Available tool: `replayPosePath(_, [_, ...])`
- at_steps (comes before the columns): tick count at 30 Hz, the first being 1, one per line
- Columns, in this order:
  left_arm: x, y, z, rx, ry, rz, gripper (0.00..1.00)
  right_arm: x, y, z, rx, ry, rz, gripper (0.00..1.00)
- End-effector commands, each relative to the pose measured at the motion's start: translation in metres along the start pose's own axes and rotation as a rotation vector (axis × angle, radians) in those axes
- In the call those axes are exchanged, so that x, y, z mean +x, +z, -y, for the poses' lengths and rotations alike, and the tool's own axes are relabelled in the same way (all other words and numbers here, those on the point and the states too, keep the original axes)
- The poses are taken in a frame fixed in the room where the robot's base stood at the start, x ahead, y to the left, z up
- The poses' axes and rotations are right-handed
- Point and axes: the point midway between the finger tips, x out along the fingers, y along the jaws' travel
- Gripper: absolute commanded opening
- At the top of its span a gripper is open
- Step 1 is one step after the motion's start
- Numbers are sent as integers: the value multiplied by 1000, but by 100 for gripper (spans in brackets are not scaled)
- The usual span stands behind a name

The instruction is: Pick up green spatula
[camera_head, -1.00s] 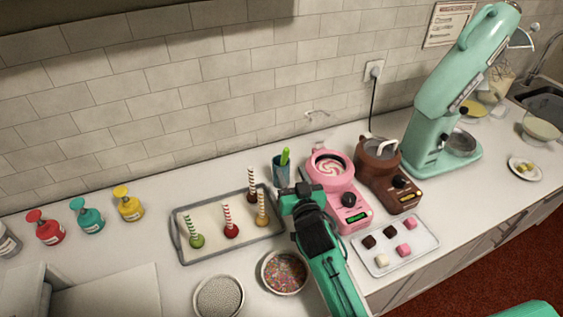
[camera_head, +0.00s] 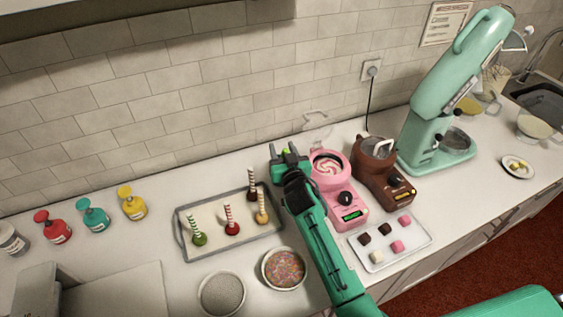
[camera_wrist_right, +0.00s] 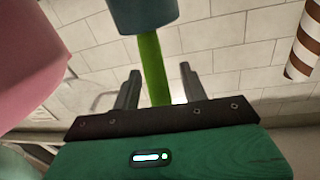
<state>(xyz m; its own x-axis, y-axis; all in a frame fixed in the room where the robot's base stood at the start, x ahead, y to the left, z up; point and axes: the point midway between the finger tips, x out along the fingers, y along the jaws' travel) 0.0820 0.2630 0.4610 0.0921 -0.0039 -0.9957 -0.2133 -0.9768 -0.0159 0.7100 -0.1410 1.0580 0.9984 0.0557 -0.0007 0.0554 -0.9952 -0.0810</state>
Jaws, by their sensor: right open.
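The green spatula (camera_head: 286,150) stands in a blue-grey cup (camera_wrist_right: 143,14). In the head view it is mostly hidden behind my right gripper (camera_head: 288,149). In the right wrist view, which looks upside down, the green handle (camera_wrist_right: 151,58) runs from the cup to between the two fingers of my right gripper (camera_wrist_right: 160,76). The fingers are open, one on each side of the handle, with a visible gap on both sides in that view. Contact is not visible. My left gripper is not in view.
A pink melting pot (camera_head: 350,214) stands close right of my gripper, with a brown one (camera_head: 379,177) beyond. A tray (camera_head: 184,234) with several striped-stick treats lies left. A sprinkle bowl (camera_head: 284,268) is below. The tiled wall (camera_head: 200,120) is behind.

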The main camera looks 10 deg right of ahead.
Motion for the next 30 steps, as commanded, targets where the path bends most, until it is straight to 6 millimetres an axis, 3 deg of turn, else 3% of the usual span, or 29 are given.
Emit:
replayPosePath(5, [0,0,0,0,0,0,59,0,0,0,0,0,0,44])
replayPosePath(12, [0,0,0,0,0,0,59,0,0,0,1,0,0,0])
replayPosePath(23, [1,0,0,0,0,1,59,0,-2,0,0,0,-2,0])
replayPosePath(30, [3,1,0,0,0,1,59,0,-25,2,-1,-1,-6,0])
